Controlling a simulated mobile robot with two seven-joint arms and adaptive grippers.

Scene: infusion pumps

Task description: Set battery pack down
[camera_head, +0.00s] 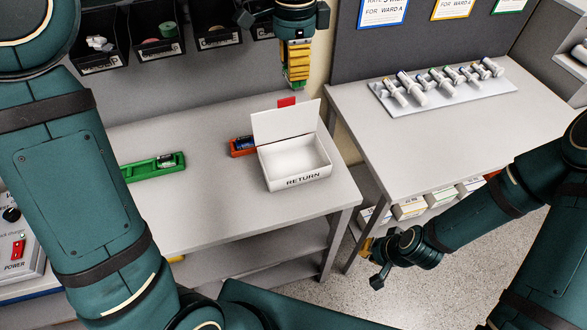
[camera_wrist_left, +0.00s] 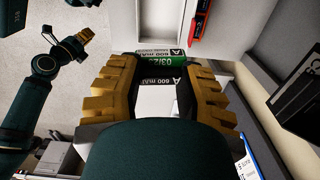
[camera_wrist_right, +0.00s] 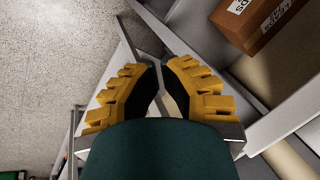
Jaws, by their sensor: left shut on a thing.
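My left gripper (camera_head: 297,82) points down above and behind the white RETURN box (camera_head: 294,180), apart from it. In the left wrist view its fingers (camera_wrist_left: 162,82) are shut on a battery pack (camera_wrist_left: 160,58) with a green and black label reading 600 mAh. In the head view the pack is mostly hidden; whether the small red patch (camera_head: 287,102) below the fingers belongs to it or to the box lid, I cannot tell. My right gripper (camera_head: 368,250) hangs low beside the right table; its fingers (camera_wrist_right: 160,75) hold nothing visible and their tips are close together.
A green tray (camera_head: 152,168) with a battery lies left on the table (camera_head: 210,208). A red-orange tray (camera_head: 237,147) with a blue pack sits beside the box. Dark bins (camera_head: 160,48) hang behind. A rack of syringes (camera_head: 445,92) stands on the right table. Free surface lies between the green tray and box.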

